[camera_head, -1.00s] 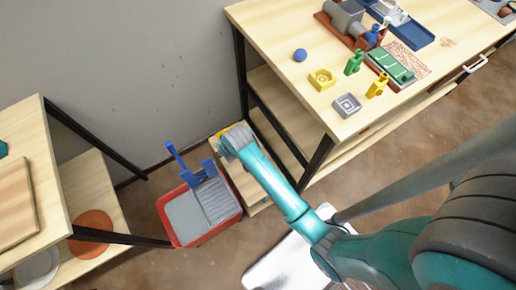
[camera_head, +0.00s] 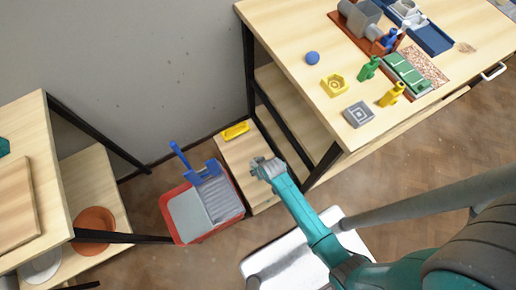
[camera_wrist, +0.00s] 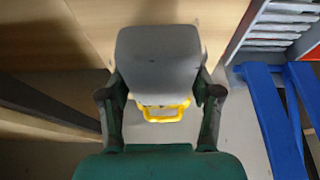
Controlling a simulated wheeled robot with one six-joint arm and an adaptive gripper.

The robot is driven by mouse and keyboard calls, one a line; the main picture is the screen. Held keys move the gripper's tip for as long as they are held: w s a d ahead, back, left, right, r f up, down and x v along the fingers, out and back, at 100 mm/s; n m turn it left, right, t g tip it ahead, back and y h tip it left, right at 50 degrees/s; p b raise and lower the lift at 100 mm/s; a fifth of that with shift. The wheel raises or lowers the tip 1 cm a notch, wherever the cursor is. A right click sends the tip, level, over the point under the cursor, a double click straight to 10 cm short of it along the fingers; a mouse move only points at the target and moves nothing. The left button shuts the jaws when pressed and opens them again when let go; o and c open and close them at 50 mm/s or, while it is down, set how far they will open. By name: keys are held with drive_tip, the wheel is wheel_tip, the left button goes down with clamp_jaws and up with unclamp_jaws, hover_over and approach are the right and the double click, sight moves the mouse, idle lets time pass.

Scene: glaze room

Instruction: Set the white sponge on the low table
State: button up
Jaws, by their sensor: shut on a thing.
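My gripper (camera_head: 264,168) hangs over the right part of the low table (camera_head: 234,157), a small light-wood table between the red bucket and the tall workbench. In the wrist view my gripper (camera_wrist: 160,100) is shut on a pale grey-looking block, the white sponge (camera_wrist: 158,62), with one finger on each side. Wood shows beneath the sponge; I cannot tell how high it is above the table. In the head view the sponge cannot be made out clearly at the fingers. A yellow item with a handle (camera_head: 235,131) lies at the table's far end and shows beyond the sponge in the wrist view (camera_wrist: 165,112).
A white surface (camera_head: 290,248) lies under my arm. A wooden shelf (camera_head: 92,185) is at left.

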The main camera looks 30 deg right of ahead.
drive_tip(key=shift+f, duration=3.15)
drive_tip(key=o, duration=0.9)
drive_tip(key=shift+f, duration=0.1)
drive_tip(key=shift+o, duration=0.2)
drive_tip(key=v, duration=1.2)
